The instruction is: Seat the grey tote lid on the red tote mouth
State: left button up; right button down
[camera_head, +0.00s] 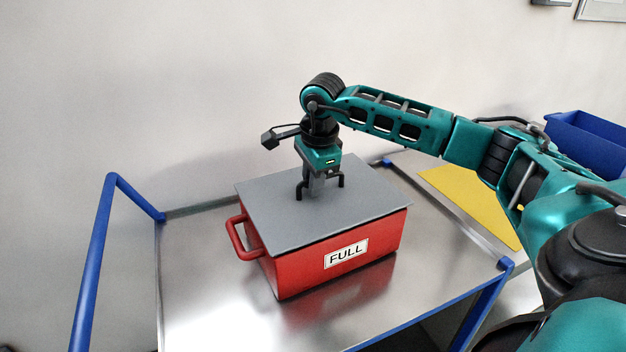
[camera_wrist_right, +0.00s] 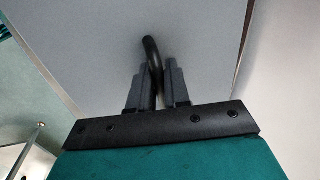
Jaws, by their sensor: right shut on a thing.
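The red tote (camera_head: 330,262) stands on the steel cart top, with a "FULL" label on its front and a red handle on its left side. The grey lid (camera_head: 270,210) lies flat over the tote mouth, its edges roughly in line with the rim. Whether it is fully down on every side I cannot tell. My right gripper (camera_head: 318,192) points down at the middle of the lid and is shut on the lid's black handle (camera_wrist_right: 152,52). The lid (camera_wrist_right: 95,40) fills most of the right wrist view. My left gripper is not in view.
The steel cart top (camera_head: 200,290) has free room left and in front of the tote. Blue rails (camera_head: 95,255) edge the cart. A yellow panel (camera_head: 475,200) and a blue bin (camera_head: 590,140) lie to the right, behind my right arm. A plain wall stands behind.

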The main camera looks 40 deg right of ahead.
aim_at(316, 199)
jog(key=shift+f+b, duration=0.3)
jog(key=shift+f, duration=0.15)
jog(key=c, duration=1)
grip_release()
jog(key=shift+s+a+r+p, duration=0.1)
jog(key=shift+s+r+p, duration=0.15)
jog(key=shift+r+p, duration=0.85)
jog(key=shift+s+r+p, duration=0.2)
jog(key=shift+r+p, duration=0.6)
jog(key=shift+r, duration=0.55)
jog(key=shift+s+a+r, duration=0.1)
jog(key=shift+s+r, duration=0.15)
jog(key=shift+r, duration=0.75)
